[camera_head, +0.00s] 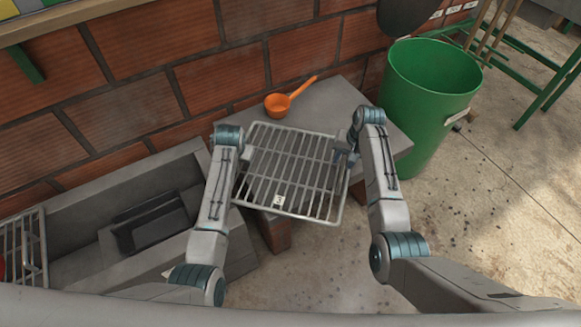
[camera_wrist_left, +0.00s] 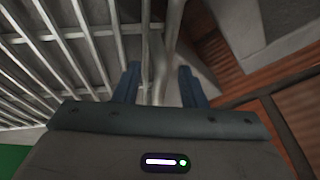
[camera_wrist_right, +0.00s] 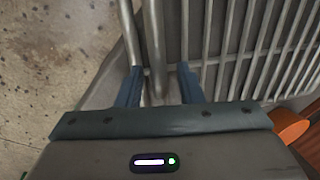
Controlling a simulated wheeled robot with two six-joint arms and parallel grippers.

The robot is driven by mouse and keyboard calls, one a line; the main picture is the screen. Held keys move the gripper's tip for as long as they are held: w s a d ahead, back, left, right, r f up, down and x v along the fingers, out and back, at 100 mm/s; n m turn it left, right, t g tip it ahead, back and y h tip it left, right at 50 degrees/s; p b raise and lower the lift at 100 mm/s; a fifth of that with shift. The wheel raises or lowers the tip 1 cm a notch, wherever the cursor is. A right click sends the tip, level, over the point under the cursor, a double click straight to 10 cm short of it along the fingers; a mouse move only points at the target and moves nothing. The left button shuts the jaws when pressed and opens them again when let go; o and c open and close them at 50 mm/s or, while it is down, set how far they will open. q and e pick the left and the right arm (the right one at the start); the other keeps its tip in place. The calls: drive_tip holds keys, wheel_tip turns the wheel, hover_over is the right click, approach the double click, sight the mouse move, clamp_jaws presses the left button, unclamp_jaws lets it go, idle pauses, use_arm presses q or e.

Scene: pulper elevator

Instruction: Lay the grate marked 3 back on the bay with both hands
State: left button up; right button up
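The grate (camera_head: 291,173) is a grey metal rack of parallel bars with a small white tag marked 3 (camera_head: 278,201). It lies over the grey slab beside the wall, its front edge reaching past the slab; whether it rests on it, I cannot tell. My left gripper (camera_wrist_left: 159,80) is at the grate's left side, its fingers apart with side rods between them. My right gripper (camera_wrist_right: 161,80) is at the right side, its fingers also apart around rods. Gaps show between rods and fingers in both wrist views. The left fingertips are mostly hidden in the head view.
An orange ladle (camera_head: 280,104) lies on the slab (camera_head: 335,97) behind the grate. A green bin (camera_head: 425,110) stands close at right. A grey trough (camera_head: 85,235) with a dark block (camera_head: 155,222) is at left, with another grate (camera_head: 24,250) at its far left. A brick wall closes the back.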

use_arm(q)
clamp_jaws()
use_arm(e)
clamp_jaws()
idle(0.9)
use_arm(q)
drive_tip(key=shift+w+r, duration=0.1)
drive_tip(key=shift+r, duration=0.1)
use_arm(e)
drive_tip(key=shift+w+r, duration=0.15)
drive_tip(key=shift+r, duration=0.1)
